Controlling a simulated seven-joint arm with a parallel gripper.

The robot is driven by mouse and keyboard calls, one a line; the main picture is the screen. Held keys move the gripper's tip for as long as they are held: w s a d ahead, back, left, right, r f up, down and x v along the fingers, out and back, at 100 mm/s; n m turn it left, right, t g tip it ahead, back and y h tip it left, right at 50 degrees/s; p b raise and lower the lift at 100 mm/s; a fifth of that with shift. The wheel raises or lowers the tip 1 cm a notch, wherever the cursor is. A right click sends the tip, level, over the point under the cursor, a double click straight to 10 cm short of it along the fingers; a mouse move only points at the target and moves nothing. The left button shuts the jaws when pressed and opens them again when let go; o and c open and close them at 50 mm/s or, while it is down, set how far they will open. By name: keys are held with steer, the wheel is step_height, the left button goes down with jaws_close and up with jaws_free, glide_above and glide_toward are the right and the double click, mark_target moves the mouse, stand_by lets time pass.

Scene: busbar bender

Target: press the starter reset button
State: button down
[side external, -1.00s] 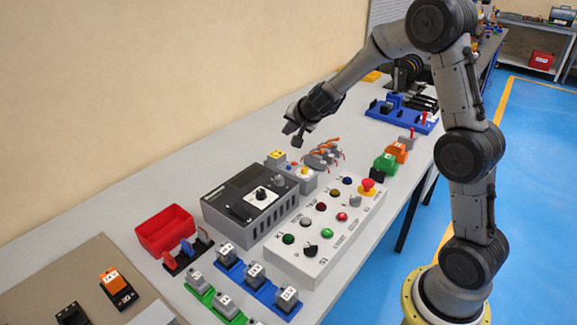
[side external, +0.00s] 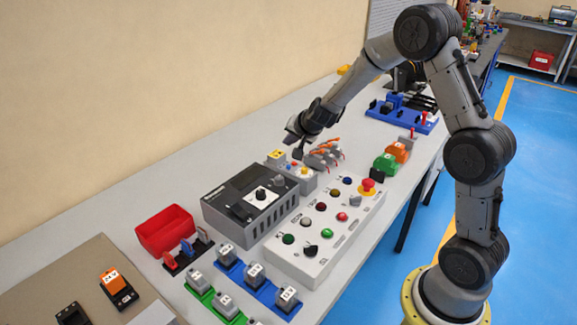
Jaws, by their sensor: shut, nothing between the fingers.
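The starter (side external: 304,182) is a small grey box with a yellow part and small coloured buttons on top, standing behind the dark grey drive unit. A blue button (side external: 291,167) and an orange-yellow button show on its top; which one is the reset button is too small to tell. My gripper (side external: 298,154) is shut and empty, pointing down just above the starter's top. The fingertips hide part of the starter, and I cannot tell whether they touch it.
The dark grey drive unit (side external: 225,212) and white button panel (side external: 290,262) stand in front of the starter. Grey parts with orange levers (side external: 325,155) stand close to the right of my gripper. A red bin (side external: 165,240) is at the left.

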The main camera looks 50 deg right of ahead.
glide_above(289, 171)
steer(key=shift+d+f, duration=0.1)
steer(key=shift+f, duration=2.65)
steer(key=shift+f, duration=0.1)
steer(key=shift+f, duration=0.35)
steer(key=shift+f, duration=0.4)
stand_by(0.3)
steer(key=shift+r, duration=0.85)
step_height(289, 171, up, 5)
stand_by(0.8)
